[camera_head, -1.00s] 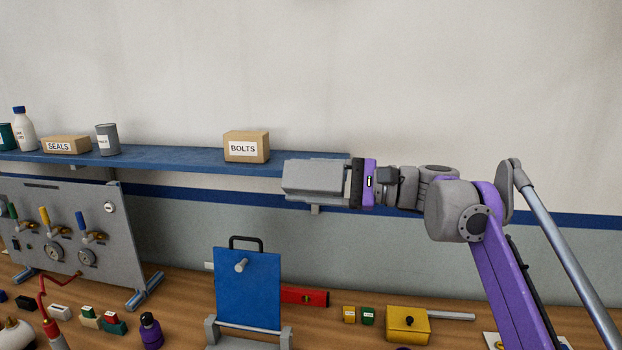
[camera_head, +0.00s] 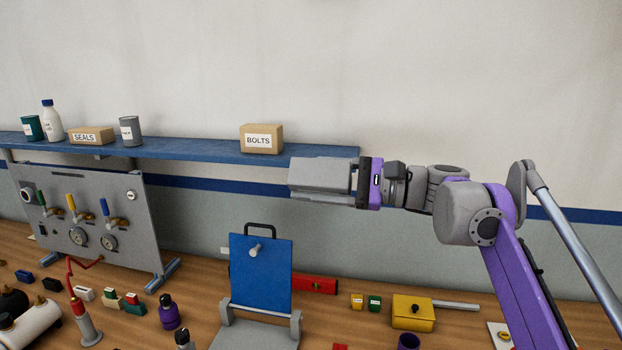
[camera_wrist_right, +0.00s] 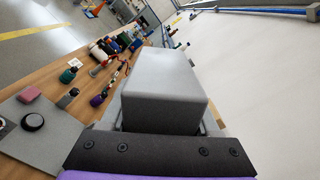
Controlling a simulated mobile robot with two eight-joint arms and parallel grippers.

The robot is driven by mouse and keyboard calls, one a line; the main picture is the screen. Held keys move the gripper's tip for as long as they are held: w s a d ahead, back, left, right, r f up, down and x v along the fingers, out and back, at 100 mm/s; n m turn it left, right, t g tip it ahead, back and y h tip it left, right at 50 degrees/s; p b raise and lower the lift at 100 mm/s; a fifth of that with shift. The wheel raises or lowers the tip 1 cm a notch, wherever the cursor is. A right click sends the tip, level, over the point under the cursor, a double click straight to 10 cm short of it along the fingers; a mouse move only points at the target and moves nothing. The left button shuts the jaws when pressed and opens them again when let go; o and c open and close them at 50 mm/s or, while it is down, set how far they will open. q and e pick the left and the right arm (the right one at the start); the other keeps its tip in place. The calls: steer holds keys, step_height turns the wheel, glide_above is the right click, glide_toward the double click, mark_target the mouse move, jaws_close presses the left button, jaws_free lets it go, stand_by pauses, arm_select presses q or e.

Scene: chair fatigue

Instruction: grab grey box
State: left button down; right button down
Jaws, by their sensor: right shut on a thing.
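The grey box (camera_head: 318,173) is a plain light-grey block held in front of my right gripper, in the air in front of the blue shelf's right end. In the right wrist view the grey box (camera_wrist_right: 165,82) fills the middle, directly ahead of the dark gripper body. My right gripper (camera_head: 345,182) points left and is shut on the box; its fingers are mostly hidden by the box. My left gripper is not in view.
The blue shelf (camera_head: 205,149) holds a BOLTS box (camera_head: 261,139), a SEALS box (camera_head: 91,136), a grey can (camera_head: 131,131) and a white bottle (camera_head: 53,122). Below, the wooden bench carries a valve panel (camera_head: 150,215), a blue plate on a stand (camera_head: 262,285) and a yellow box (camera_head: 413,313).

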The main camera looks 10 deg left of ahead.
steer(key=m, duration=0.4)
steer(key=shift+m, duration=0.3)
steer(key=m, duration=0.4)
steer(key=shift+m, duration=0.4)
